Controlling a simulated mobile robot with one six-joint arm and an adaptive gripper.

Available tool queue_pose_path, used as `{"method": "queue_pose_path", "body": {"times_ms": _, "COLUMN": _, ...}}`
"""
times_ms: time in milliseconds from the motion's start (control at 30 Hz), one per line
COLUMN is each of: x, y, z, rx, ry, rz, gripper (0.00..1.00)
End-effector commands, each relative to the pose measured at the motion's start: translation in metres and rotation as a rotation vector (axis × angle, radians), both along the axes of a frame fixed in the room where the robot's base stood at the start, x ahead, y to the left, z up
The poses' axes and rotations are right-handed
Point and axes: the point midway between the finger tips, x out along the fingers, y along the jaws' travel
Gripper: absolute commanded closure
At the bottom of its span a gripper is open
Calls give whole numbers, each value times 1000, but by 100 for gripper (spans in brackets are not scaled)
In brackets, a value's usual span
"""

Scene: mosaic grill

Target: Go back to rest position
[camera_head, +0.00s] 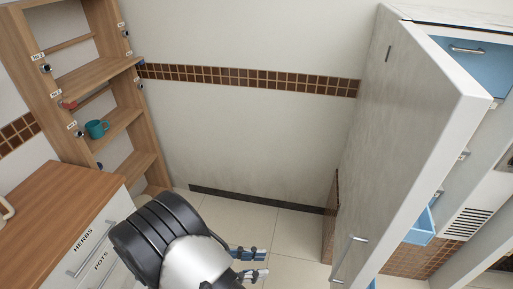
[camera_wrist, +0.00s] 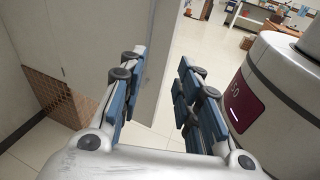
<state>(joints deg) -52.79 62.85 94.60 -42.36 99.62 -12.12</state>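My gripper (camera_head: 262,264) shows at the bottom middle of the head view, at the end of my dark and silver arm. It points to the right over the tiled floor. In the wrist view my gripper (camera_wrist: 160,75) has its two blue-padded fingers apart. Nothing is between them. It touches nothing that I can see.
A wooden shelf (camera_head: 92,78) with a teal mug (camera_head: 96,129) stands at the left, above a wooden counter (camera_head: 55,205) with labelled drawers. A tall pale door (camera_head: 400,140) stands at the right. Tiled floor (camera_head: 290,235) between them is clear.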

Motion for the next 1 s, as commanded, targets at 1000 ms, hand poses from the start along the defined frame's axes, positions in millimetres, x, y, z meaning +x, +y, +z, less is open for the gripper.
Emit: {"method": "queue_pose_path", "body": {"times_ms": 1000, "x": -75, "y": -134, "z": 180, "rx": 1137, "ry": -816, "rz": -895, "gripper": 69}}
